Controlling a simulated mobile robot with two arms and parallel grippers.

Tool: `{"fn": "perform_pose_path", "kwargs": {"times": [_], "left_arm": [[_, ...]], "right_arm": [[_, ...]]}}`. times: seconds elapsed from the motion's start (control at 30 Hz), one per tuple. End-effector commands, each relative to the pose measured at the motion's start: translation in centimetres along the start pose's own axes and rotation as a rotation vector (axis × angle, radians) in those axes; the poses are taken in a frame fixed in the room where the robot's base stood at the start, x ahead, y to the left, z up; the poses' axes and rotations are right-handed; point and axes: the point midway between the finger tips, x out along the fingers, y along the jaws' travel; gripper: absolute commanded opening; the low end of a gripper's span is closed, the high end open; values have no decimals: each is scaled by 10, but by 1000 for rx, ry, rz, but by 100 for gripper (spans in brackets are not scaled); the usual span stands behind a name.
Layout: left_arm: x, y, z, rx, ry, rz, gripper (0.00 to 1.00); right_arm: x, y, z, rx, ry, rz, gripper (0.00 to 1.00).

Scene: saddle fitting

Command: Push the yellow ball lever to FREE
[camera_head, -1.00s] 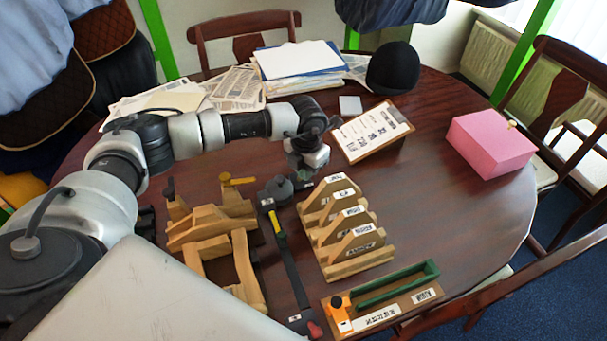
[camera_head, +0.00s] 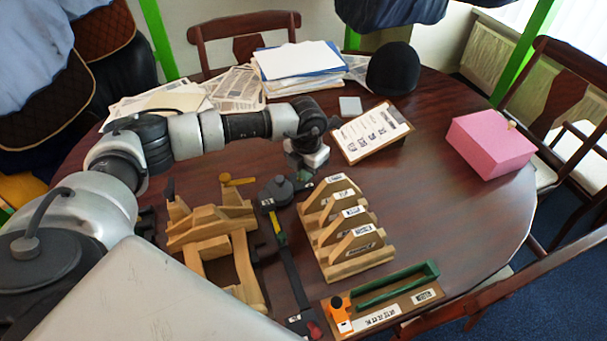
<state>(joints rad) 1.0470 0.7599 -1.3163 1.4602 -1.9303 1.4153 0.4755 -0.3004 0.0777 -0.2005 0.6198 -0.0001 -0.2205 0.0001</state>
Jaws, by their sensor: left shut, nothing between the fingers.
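A yellow lever with a round ball end (camera_head: 226,178) shows at the back right of the wooden saddle stand (camera_head: 210,225), its bar pointing right. The writing that would mark FREE cannot be read from here. My left arm reaches in from the left above the table. My left gripper (camera_head: 301,172) points down, shut and empty, to the right of the lever and apart from it. It is just behind the dark round disc of the strap tool (camera_head: 276,190). My right gripper is not in view.
A labelled wooden rack (camera_head: 345,235) stands right of the strap tool. A green-railed tray (camera_head: 395,290) with an orange piece is in front. A clipboard (camera_head: 370,132), black cap (camera_head: 393,68), papers (camera_head: 295,62) and pink box (camera_head: 490,143) lie farther back. The right table side is clear.

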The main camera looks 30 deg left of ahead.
Motion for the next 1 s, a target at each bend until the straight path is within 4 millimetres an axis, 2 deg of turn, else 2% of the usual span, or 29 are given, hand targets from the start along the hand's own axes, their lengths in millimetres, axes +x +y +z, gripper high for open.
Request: {"fn": "perform_pose_path", "kwargs": {"times": [0.57, 1.0], "left_arm": [[0, 0, 0, 0, 0, 0, 0], [9, 0, 0, 0, 0, 0, 0]], "right_arm": [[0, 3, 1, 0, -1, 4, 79], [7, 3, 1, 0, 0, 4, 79]]}}
